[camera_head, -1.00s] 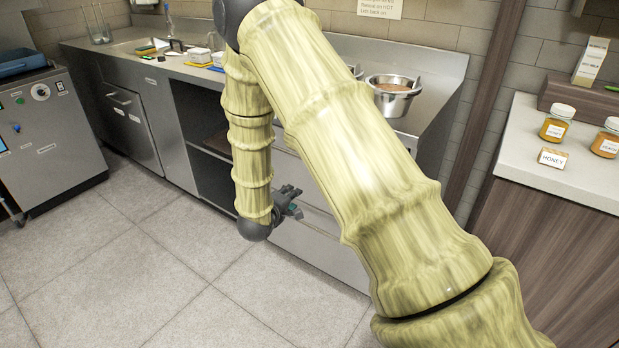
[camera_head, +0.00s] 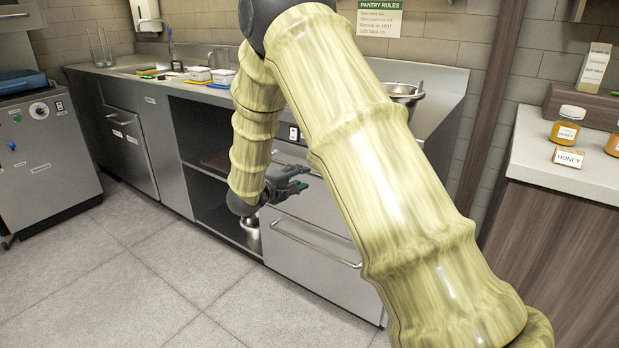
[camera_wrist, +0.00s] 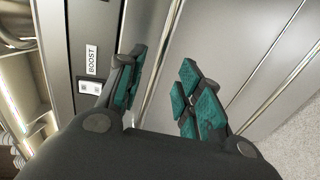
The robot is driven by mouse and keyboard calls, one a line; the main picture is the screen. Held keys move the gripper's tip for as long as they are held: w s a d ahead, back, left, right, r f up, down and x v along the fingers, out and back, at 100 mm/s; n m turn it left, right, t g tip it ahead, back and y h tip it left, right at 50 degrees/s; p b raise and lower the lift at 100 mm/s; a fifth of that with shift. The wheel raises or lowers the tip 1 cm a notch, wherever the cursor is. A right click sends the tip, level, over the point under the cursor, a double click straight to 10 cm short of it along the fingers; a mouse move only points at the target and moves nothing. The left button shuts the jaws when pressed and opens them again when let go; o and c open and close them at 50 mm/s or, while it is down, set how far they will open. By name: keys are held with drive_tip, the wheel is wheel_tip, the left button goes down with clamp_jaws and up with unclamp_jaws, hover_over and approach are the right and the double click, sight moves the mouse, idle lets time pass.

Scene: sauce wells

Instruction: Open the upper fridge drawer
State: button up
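The upper fridge drawer (camera_head: 314,196) is a grey metal front under the counter, above a lower drawer with a long bar handle (camera_head: 315,245). The upper drawer's bar handle (camera_wrist: 172,30) runs between the spread fingers. I cannot tell whether the pads touch it. The upper drawer looks shut.
A BOOST label (camera_wrist: 91,60) and a switch (camera_wrist: 90,87) are on the panel above the drawer. An open shelf bay (camera_head: 200,135) is to the left, with a metal pot (camera_head: 250,230) low in it. The floor (camera_head: 180,270) in front is clear.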

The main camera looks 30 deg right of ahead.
sight(309, 174)
drive_tip(key=b+x, duration=0.1)
drive_tip(key=x, duration=0.5)
drive_tip(key=shift+w+d, duration=0.1)
drive_tip(key=shift+d, duration=0.15)
clamp_jaws()
